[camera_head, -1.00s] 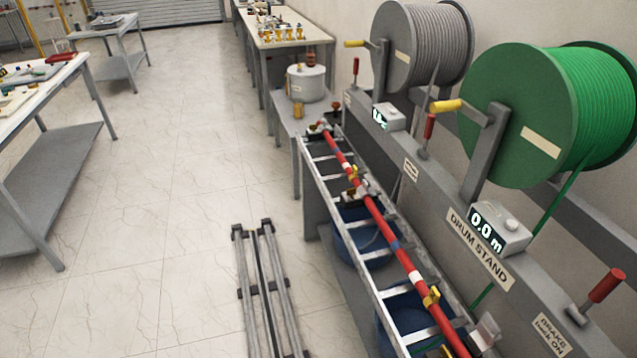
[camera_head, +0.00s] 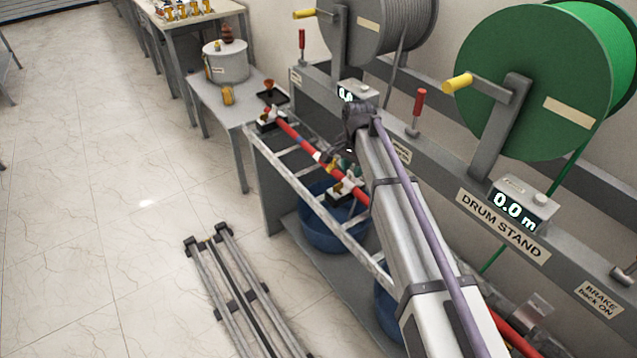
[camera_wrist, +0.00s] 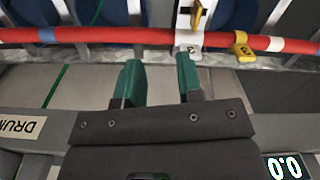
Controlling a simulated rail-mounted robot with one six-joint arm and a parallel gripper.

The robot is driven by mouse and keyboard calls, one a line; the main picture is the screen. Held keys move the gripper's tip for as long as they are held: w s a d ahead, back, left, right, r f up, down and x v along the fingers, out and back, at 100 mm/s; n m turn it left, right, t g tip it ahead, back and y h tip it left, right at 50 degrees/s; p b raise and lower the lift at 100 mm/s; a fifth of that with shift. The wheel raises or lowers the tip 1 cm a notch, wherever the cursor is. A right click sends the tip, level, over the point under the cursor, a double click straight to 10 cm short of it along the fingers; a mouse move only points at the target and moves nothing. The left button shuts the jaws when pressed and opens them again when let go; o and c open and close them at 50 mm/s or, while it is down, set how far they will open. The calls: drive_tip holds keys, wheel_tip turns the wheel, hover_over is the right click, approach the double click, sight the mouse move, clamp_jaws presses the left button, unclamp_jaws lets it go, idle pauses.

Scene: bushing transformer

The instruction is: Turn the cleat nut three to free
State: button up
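My gripper (camera_wrist: 158,62) shows two green fingers apart with nothing between them. In the head view its green fingertips (camera_head: 345,168) are near a cleat on the ladder rack, partly hidden by my arm. The wrist view shows a red cable (camera_wrist: 110,35) running across beyond the fingertips. A pale cleat (camera_wrist: 188,40) with a yellow nut (camera_wrist: 197,17) sits on the cable, a little beyond the right finger. A yellow numbered tag (camera_wrist: 242,47) is just right of it; its digit is hard to read. I cannot tell whether the fingers touch anything.
The drum stand (camera_head: 470,212) with a green drum (camera_head: 530,85) and a grey drum (camera_head: 375,30) runs along the right. Blue tubs (camera_head: 325,235) stand under the ladder rack (camera_head: 290,190). A folded metal frame (camera_head: 240,290) lies on the floor; the floor at left is clear.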

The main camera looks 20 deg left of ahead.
sight(338, 184)
drive_tip(key=w+a+m, duration=0.2)
drive_tip(key=a+m, duration=0.1)
drive_tip(key=a, duration=0.2)
wheel_tip(338, 184, down, 11)
drive_tip(key=b, duration=1.1)
drive_tip(key=shift+w+d, duration=0.1)
drive_tip(key=shift+r, duration=0.1)
clamp_jaws()
